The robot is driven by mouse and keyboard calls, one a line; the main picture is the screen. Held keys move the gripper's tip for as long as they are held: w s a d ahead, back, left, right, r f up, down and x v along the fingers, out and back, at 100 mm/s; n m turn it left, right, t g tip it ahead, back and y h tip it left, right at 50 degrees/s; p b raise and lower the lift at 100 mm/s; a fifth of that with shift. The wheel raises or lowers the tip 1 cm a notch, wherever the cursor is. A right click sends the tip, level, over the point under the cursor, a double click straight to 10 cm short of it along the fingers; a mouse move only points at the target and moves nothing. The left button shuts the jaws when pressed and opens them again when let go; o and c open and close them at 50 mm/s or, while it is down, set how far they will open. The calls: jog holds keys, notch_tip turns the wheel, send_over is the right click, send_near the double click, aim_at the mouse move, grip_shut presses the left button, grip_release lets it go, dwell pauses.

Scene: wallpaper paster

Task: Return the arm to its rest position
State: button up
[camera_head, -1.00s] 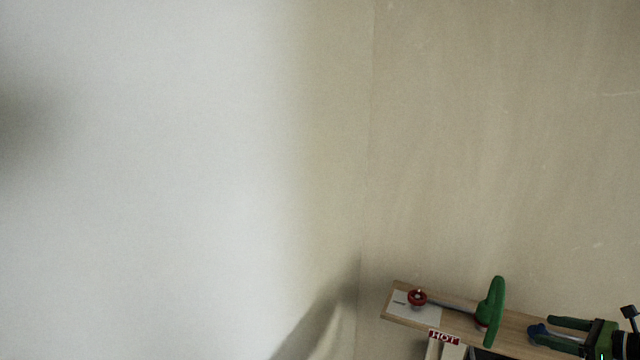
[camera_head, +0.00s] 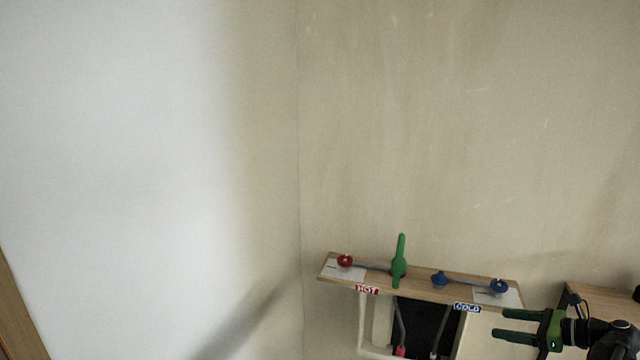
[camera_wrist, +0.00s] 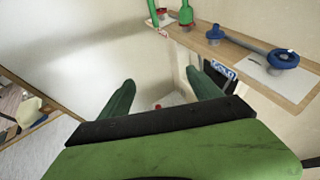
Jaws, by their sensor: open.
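My gripper (camera_head: 508,325) is at the lower right of the head view, its two green fingers apart and pointing left. Nothing is between the fingers. It is in front of and below the right end of a wooden shelf (camera_head: 420,284). In the wrist view my gripper (camera_wrist: 160,92) shows its green fingers spread, with a pale surface and a small red thing beyond them. The rest of my arm is partly cut off at the right edge of the head view.
The shelf carries a red knob (camera_head: 345,261), a green handle (camera_head: 399,262) and blue knobs (camera_head: 499,287), with HOT (camera_head: 367,290) and COLD (camera_head: 467,308) labels. Below is a dark opening (camera_head: 425,325). Another wooden surface (camera_head: 600,302) is at the right. The wall above is bare.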

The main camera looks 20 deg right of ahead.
jog(key=w+a+f+n+g+y+b, duration=0.1)
jog(key=w+a+f+n+g+y, duration=0.2)
jog(key=w+a, duration=1.3)
jog(key=w+a+f+n+g+y+b, duration=0.1)
jog(key=w+a+f+n+g, duration=0.15)
jog(key=a, duration=0.75)
jog(key=w+a+f+n+g+y+b, duration=0.1)
jog(key=w+a+n+g, duration=0.15)
jog(key=a, duration=0.75)
jog(key=s+a+f+n+g+h, duration=0.1)
jog(key=a+f+n+g+h, duration=0.2)
jog(key=a, duration=0.5)
jog(key=s+a+f+n+b, duration=0.1)
jog(key=s+a+f+n, duration=0.15)
jog(key=a+n, duration=0.35)
jog(key=a+f+n+g+h, duration=0.2)
jog(key=a+f, duration=0.2)
jog(key=a, duration=0.5)
jog(key=s+d+f+n+h, duration=0.2)
jog(key=d+n+h, duration=0.3)
jog(key=n, duration=0.7)
jog(key=shift+s+d+f+t+h, duration=0.3)
jog(key=shift+s+d+f+t, duration=0.1)
jog(key=shift+d+f, duration=0.25)
